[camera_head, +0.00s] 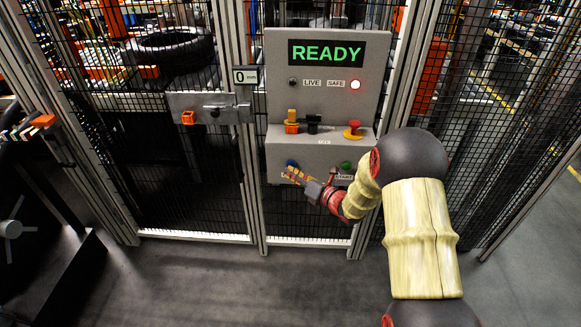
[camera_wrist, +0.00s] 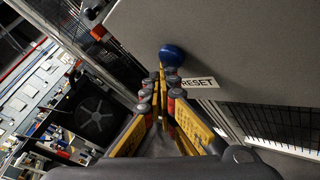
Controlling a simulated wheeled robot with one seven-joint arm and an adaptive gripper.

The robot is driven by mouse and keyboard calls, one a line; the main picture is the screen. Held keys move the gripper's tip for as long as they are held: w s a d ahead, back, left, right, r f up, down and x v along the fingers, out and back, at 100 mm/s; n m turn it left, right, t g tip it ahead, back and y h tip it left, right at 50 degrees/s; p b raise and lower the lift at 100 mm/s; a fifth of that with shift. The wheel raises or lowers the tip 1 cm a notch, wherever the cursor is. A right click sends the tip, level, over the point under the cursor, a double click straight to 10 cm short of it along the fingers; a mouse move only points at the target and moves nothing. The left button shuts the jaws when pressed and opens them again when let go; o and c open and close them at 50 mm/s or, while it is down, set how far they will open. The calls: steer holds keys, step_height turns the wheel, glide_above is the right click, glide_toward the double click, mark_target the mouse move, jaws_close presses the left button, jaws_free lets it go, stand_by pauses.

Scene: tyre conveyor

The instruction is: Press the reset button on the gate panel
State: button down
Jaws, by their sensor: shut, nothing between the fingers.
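The grey gate panel (camera_head: 282,80) stands in the fence, its display reading READY in green. The blue reset button (camera_wrist: 171,54) is on the panel's lower box, beside a label reading RESET (camera_wrist: 199,82). In the head view the blue button (camera_head: 291,163) shows just above my gripper (camera_head: 290,173). My gripper also shows in the wrist view (camera_wrist: 162,72), its fingers shut and empty. The fingertips point at the button and overlap its lower edge in the picture. I cannot tell whether they touch it.
A green button (camera_head: 346,165) and a red mushroom button (camera_head: 353,130) are on the panel to the right. An orange-and-black connector (camera_head: 292,122) sits above. A gate latch (camera_head: 210,108) is on the left. Mesh fence surrounds the panel; the floor in front (camera_head: 200,270) is clear.

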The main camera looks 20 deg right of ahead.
steer(key=shift+s+a, duration=0.15)
steer(key=shift+s, duration=0.35)
steer(key=s, duration=0.1)
steer(key=s+a+b, duration=0.1)
steer(key=s, duration=0.1)
steer(key=s+b, duration=0.1)
steer(key=shift+s+a, duration=0.25)
steer(key=shift+s, duration=0.1)
steer(key=shift+f, duration=0.1)
stand_by(0.6)
